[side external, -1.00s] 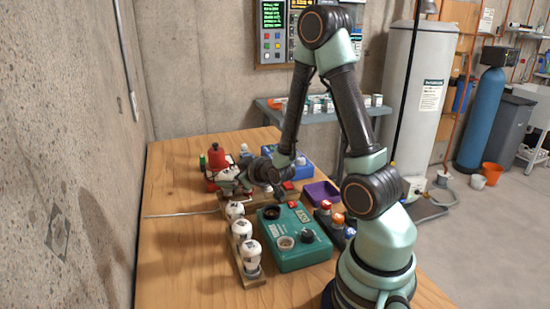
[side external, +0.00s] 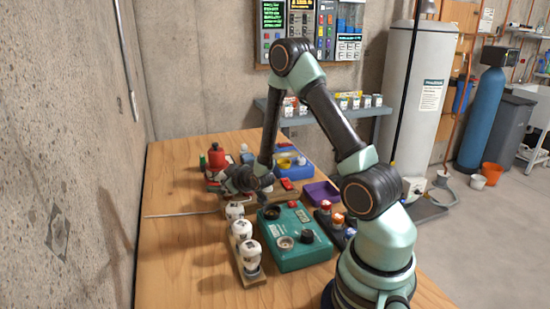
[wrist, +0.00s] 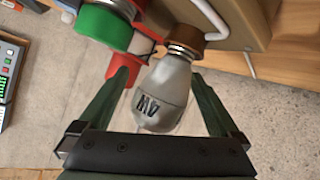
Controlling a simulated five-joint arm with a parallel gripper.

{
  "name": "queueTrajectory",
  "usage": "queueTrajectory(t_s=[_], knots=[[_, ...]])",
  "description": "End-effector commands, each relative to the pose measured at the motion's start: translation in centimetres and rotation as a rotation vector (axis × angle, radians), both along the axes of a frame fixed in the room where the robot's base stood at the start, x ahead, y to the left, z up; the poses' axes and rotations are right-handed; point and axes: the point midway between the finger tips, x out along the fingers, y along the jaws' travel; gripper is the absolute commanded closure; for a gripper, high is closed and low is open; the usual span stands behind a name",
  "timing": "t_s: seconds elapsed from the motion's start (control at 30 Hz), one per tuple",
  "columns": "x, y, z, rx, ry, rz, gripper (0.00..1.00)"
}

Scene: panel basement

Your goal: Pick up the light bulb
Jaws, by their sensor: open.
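A pale grey light bulb (wrist: 163,92) with dark lettering shows in the wrist view, its metal base in a brown round holder (wrist: 194,38). My gripper (wrist: 162,78) is open, with one finger on each side of the bulb; I cannot tell whether either finger touches it. In the side external view my gripper (side external: 226,181) is low over the bench, just right of a red object (side external: 216,169). The bulb between the fingers is not clear there.
Several white, bulb-like items stand in a row on a wooden strip (side external: 247,278) in front. A green box with knobs (side external: 296,248), a purple tray (side external: 321,193) and a blue tray (side external: 295,161) lie to the right. A thin rod (side external: 180,215) lies at left.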

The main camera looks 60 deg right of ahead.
Motion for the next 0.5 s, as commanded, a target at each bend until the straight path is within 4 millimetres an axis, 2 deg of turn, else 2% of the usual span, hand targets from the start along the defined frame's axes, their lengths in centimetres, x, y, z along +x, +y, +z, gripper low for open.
queueTrajectory(t_s=[0.17,0.2,0.27,0.4,0.43,0.5], knots=[[0.01,0.00,-0.03,0.000,0.001,0.000,0.02],[0.00,0.00,-0.02,0.000,0.001,0.000,0.09],[-0.01,0.01,-0.02,0.000,0.001,0.000,0.32],[-0.02,0.00,-0.01,0.000,0.001,0.000,0.86],[0.00,0.00,0.00,0.000,0.000,0.000,0.91],[-0.01,0.00,0.00,0.000,0.000,0.000,0.91]])
